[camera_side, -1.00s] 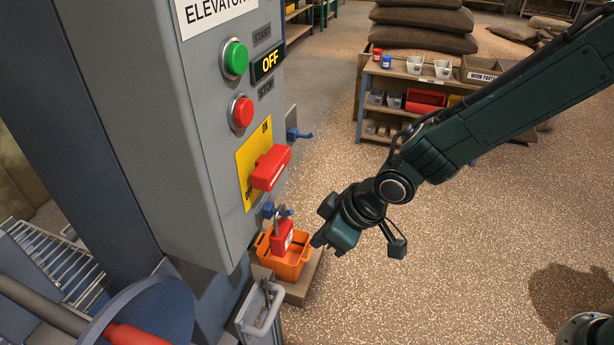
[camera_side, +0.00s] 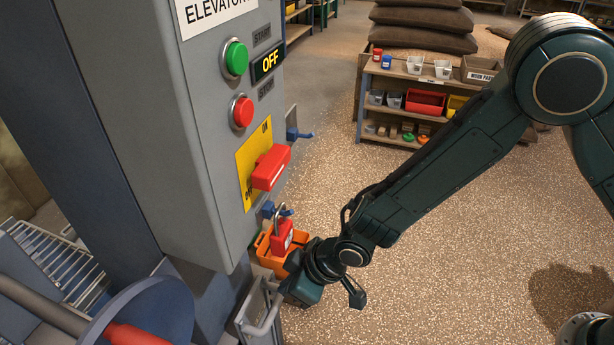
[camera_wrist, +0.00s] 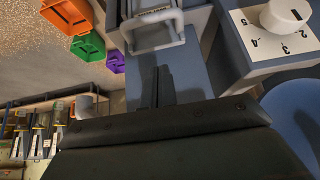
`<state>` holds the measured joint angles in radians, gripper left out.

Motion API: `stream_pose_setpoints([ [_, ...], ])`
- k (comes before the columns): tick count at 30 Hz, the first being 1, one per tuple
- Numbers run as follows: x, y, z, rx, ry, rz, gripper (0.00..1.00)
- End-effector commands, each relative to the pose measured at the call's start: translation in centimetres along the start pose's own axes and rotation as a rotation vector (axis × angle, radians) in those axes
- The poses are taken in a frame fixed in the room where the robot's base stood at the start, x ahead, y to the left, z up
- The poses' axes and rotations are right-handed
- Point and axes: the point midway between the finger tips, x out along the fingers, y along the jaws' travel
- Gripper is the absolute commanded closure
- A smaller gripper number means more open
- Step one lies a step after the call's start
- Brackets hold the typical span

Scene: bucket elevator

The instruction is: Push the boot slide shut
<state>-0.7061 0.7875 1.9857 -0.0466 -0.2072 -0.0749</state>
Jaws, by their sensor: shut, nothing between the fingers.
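The boot slide shows in the side view as a grey plate with a pale U-shaped handle (camera_side: 262,312), low on the front of the elevator casing. The handle also shows at the top of the wrist view (camera_wrist: 151,28), with a small label on the plate inside it. My gripper (camera_side: 290,296) is low, just right of the handle in the side view. In the wrist view its dark fingers (camera_wrist: 157,76) are together and empty, pointing at the handle. Whether the fingertips touch the handle I cannot tell. My gripper hides part of the slide area in the side view.
An orange bin (camera_side: 264,257) and a red padlock (camera_side: 282,238) are close behind my gripper. The red switch handle (camera_side: 271,167) juts from the control box above. Green (camera_wrist: 87,46) and purple (camera_wrist: 117,62) bins and a white dial knob (camera_wrist: 285,15) flank the slide.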

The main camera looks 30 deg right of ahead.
Motion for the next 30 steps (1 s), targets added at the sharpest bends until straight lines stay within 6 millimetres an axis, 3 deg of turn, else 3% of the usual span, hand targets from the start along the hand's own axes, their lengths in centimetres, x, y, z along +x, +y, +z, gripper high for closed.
stream_pose_setpoints([
  [26, 9.7, 0.0, 0.1, 0.0, -0.001, 0.0, 1.0],
  [30, 10.9, 0.0, 1.6, 0.001, -0.003, 0.0, 1.0],
])
